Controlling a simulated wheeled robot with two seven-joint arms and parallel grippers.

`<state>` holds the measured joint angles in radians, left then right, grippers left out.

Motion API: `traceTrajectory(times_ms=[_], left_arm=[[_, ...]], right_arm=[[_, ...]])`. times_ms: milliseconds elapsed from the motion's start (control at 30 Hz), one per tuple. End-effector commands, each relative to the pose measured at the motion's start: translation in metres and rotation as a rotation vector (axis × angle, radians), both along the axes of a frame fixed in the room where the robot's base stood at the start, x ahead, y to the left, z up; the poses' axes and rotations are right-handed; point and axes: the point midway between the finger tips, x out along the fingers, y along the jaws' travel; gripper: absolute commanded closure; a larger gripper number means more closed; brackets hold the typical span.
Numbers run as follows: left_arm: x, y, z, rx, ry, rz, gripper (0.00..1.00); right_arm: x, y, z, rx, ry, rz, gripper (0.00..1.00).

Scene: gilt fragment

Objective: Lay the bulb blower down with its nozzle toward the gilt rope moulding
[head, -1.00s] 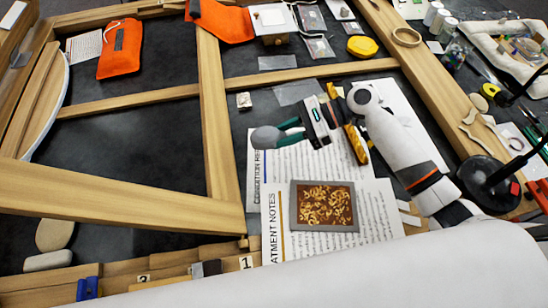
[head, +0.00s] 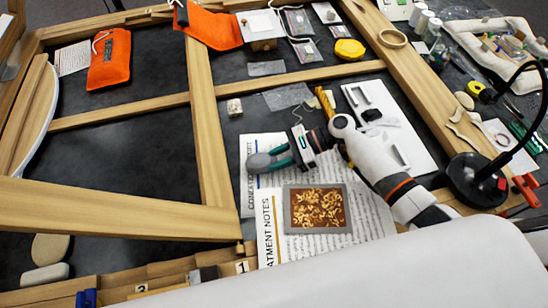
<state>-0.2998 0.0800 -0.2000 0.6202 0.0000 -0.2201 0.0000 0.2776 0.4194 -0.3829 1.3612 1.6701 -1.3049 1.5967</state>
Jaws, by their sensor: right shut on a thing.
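The bulb blower (head: 260,162) is a grey rounded bulb in the head view, over the upper edge of the printed sheets. My right gripper (head: 282,156), with teal fingertips, is shut on it from the right. Its nozzle cannot be made out, and I cannot tell whether the bulb touches the sheets. The gilt rope moulding (head: 325,99) is a short golden strip just behind my right wrist, up and right of the bulb. Its lower part is hidden by my arm. My left gripper is not in view.
A framed panel with gilt flakes (head: 318,208) lies on the sheets below my gripper. A wooden frame (head: 208,150) crosses the left. A white board (head: 395,125) lies behind my arm. A black-based lamp (head: 475,182) stands right. A small pale block (head: 234,106) sits upper left.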

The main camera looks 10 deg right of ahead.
Motion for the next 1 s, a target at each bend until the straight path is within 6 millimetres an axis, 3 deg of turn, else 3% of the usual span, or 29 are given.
traceTrajectory(times_ms=[67, 100, 233, 500, 667, 1000], left_arm=[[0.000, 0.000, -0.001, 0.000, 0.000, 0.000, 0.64], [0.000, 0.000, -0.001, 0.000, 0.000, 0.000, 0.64], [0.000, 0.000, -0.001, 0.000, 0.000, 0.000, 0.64], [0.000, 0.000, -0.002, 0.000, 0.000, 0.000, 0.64], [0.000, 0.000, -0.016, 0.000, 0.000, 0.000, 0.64], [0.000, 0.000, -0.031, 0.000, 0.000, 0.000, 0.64]], right_arm=[[0.000, 0.000, -0.003, 0.000, 0.001, 0.000, 0.94], [0.000, 0.000, -0.003, 0.000, 0.000, 0.000, 0.68], [0.000, 0.000, -0.003, 0.000, 0.000, 0.000, 0.50], [0.000, 0.000, -0.003, 0.000, 0.000, 0.000, 0.50], [0.000, 0.000, -0.006, 0.000, -0.003, 0.001, 0.50], [-0.003, -0.068, 0.031, -0.004, -0.002, -0.002, 0.50]])
